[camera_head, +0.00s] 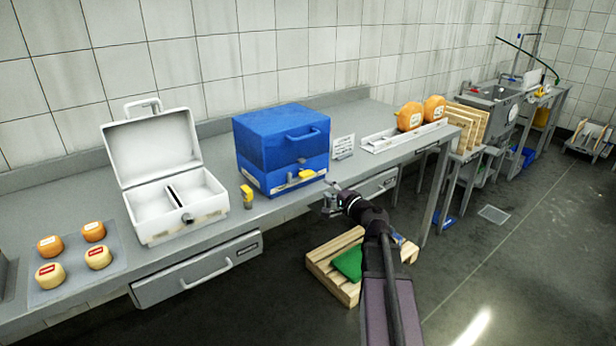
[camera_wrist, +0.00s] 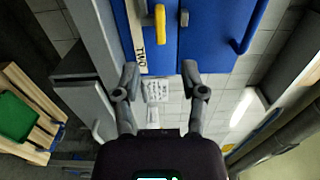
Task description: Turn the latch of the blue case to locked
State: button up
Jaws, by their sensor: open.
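The closed blue case (camera_head: 281,150) stands on the steel counter. Its yellow latch (camera_head: 306,173) is on the front of its lower half, lying roughly level along the case. The latch also shows in the wrist view (camera_wrist: 160,28), beside a white label strip and a small grey stub (camera_wrist: 184,18). My gripper (camera_head: 331,200) is just in front of the case, to the right of and below the latch. In the wrist view my gripper (camera_wrist: 160,75) is open and empty. Its fingertips are apart from the latch, which lies beyond them near the top edge.
An open white case (camera_head: 150,190) stands to the left, with a small yellow-and-grey object (camera_head: 247,196) between the cases. A white sign (camera_head: 343,146) and a rack with orange cheese wheels (camera_head: 409,116) are to the right. A wooden pallet (camera_head: 320,262) lies on the floor below.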

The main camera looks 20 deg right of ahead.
aim_at(309, 176)
jog(key=x, duration=1)
jog(key=shift+w, duration=0.2)
grip_shut()
